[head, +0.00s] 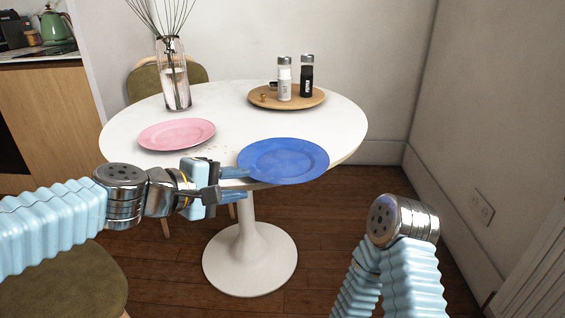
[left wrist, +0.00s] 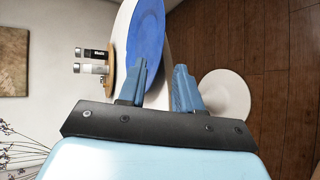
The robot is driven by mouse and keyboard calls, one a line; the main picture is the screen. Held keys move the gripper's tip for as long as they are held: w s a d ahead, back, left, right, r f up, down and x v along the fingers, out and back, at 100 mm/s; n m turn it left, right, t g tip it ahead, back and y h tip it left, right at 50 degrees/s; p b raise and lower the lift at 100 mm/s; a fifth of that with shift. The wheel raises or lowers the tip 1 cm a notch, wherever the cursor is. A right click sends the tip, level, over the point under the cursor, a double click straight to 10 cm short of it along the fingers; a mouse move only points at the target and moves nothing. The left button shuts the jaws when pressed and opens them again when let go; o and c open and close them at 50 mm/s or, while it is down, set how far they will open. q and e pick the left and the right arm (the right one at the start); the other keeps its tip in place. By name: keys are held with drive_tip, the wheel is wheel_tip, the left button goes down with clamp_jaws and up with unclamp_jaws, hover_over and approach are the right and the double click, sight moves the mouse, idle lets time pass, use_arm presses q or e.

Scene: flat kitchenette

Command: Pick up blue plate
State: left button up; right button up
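The blue plate (head: 283,160) lies flat on the round white table (head: 225,115), at its near right edge and slightly over it. My left gripper (head: 243,184) is open at the plate's near left rim, its fingers pointing right. One finger is at about plate height and the other is lower, below the tabletop edge. In the left wrist view, the blue plate (left wrist: 146,30) is just beyond the open fingers (left wrist: 160,72), and nothing is held between them. I cannot tell whether a finger touches the rim. My right arm shows at lower right, but its gripper is out of view.
A pink plate (head: 176,134) lies on the table at left. A wooden tray (head: 262,97) with a white shaker (head: 284,80) and a black shaker (head: 306,77) stands at the back. A glass vase (head: 174,75) stands at back left. Chairs stand around the left side.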

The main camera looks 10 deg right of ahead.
sight(266, 179)
use_arm(q)
drive_tip(key=x, duration=0.8)
drive_tip(key=shift+w, duration=0.1)
clamp_jaws()
drive_tip(key=shift+r, duration=0.15)
